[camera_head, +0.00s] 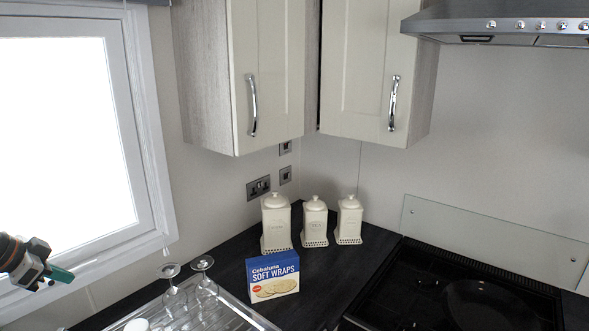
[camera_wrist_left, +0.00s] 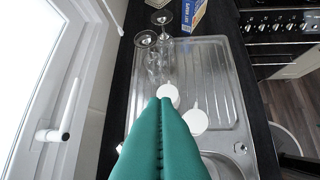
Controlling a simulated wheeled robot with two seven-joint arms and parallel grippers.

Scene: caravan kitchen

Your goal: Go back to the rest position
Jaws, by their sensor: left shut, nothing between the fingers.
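My left gripper (camera_head: 60,274) comes in at the left edge of the head view, in front of the window and above the counter. Its green fingers fill the lower middle of the left wrist view (camera_wrist_left: 159,100), pressed together with nothing between them. In that view they point over the draining board, with the surface below apart from them. My right gripper is in neither view.
Upturned glasses (camera_head: 204,285) and white items (camera_wrist_left: 195,121) stand on the steel draining board (camera_head: 255,320). A Soft Wraps box (camera_head: 272,278) and three cream canisters (camera_head: 314,222) stand behind. A hob (camera_head: 415,285) is right; wall cupboards (camera_head: 268,75) and a hood (camera_head: 500,22) hang above.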

